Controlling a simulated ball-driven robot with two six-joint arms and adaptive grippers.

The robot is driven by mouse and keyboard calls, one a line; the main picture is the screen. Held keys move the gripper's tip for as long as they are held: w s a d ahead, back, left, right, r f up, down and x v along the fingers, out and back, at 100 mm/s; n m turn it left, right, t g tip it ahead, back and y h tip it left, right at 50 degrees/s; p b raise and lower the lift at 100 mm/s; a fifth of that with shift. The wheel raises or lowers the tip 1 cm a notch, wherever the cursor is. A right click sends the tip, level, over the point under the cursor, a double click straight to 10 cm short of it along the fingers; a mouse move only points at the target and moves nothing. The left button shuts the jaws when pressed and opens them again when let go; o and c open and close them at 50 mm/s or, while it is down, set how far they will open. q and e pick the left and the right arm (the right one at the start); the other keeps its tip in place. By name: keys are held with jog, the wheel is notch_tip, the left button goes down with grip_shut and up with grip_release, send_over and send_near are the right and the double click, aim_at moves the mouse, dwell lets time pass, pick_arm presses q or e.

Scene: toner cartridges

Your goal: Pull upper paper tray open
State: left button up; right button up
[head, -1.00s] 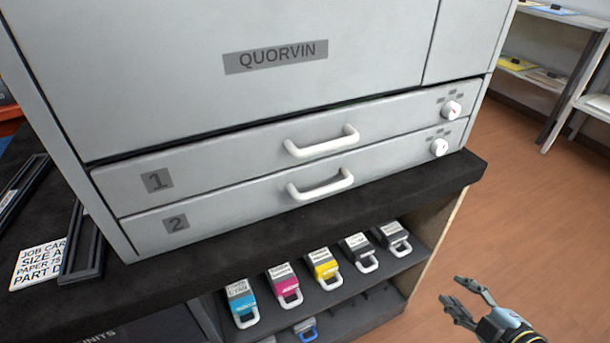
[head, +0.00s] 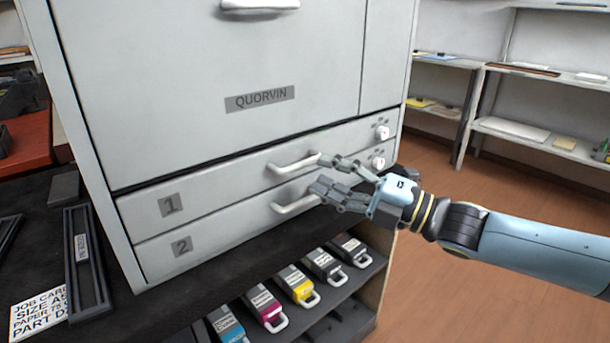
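The upper paper tray (head: 230,180), marked 1, is a grey drawer front, shut flush in the printer (head: 200,60). Its white bar handle (head: 292,165) shows, with its right end close to my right gripper's upper finger. The lower tray (head: 220,228), marked 2, is also shut, and its handle (head: 297,206) is partly hidden by the lower finger. My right gripper (head: 335,176) is open, its fingers spread in front of the right ends of the two handles. I cannot tell whether it touches either. My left gripper is not in view.
Cartridges, among them a yellow one (head: 298,283), stand with white loops on the shelf below. A black frame (head: 85,262) and a job card (head: 38,308) lie on the dark top at left. White dials (head: 382,132) sit at the trays' right ends. Floor is clear at right.

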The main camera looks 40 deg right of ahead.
jog(key=x, duration=0.4)
jog(key=shift+w+b, duration=0.25)
jog(key=shift+b, duration=0.1)
jog(key=shift+c, duration=0.4)
grip_shut()
